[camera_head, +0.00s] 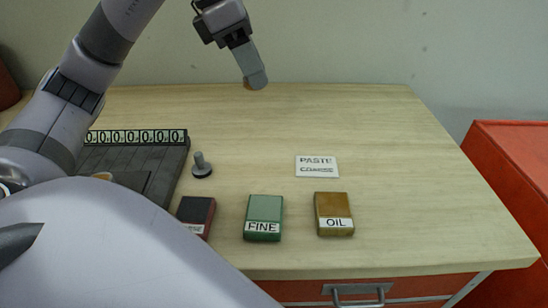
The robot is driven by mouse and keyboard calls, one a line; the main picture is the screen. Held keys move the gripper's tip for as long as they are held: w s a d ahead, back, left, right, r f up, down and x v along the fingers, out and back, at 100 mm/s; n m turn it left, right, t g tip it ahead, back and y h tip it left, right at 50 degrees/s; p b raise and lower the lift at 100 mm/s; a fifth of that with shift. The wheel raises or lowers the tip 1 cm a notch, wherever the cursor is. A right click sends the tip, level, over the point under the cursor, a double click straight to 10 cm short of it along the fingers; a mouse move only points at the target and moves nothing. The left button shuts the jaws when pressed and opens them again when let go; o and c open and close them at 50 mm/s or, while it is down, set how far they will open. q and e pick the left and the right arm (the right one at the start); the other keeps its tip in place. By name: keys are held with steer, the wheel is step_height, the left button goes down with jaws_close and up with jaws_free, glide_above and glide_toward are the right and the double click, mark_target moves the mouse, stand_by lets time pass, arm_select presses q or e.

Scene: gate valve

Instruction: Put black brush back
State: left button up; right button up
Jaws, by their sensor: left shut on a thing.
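My left gripper (252,70) is at the top centre, above the back edge of the table. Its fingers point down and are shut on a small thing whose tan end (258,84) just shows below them. The rest of that thing is hidden, so I cannot tell from its look whether it is the black brush. No other thing in view is clearly a black brush.
On the wooden table (400,130) are a dark tray (168,160) with a numbered strip, a grey peg with dark base (202,168), and dark red (197,211), green FINE (264,215) and ochre OIL (333,208) blocks. A PASTE COARSE card (317,166) lies behind. The right side is clear.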

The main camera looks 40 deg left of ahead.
arm_select(q)
steer(key=shift+w+a+r+n, duration=0.15)
steer(key=shift+r+n, duration=0.1)
steer(key=shift+n, duration=0.05)
steer(key=shift+w+a+f, duration=0.1)
steer(key=shift+f, duration=0.05)
steer(key=b, duration=0.3)
glide_above(264, 171)
steer(key=s, duration=0.1)
steer(key=f, duration=0.9)
steer(key=a+f, duration=0.1)
steer(key=f, duration=0.4)
steer(key=shift+s+f, duration=0.1)
steer(key=shift+s, duration=0.05)
steer(key=shift+f, duration=2.65)
arm_select(e)
steer(key=shift+w+f, duration=0.15)
steer(key=shift+f, duration=0.6)
steer(key=shift+w+f, duration=0.15)
steer(key=shift+f, duration=0.6)
arm_select(q)
steer(key=shift+f, duration=0.15)
steer(key=o, duration=0.9)
steer(key=shift+o, duration=0.2)
arm_select(e)
steer(key=shift+f, duration=0.2)
steer(key=shift+r, duration=0.15)
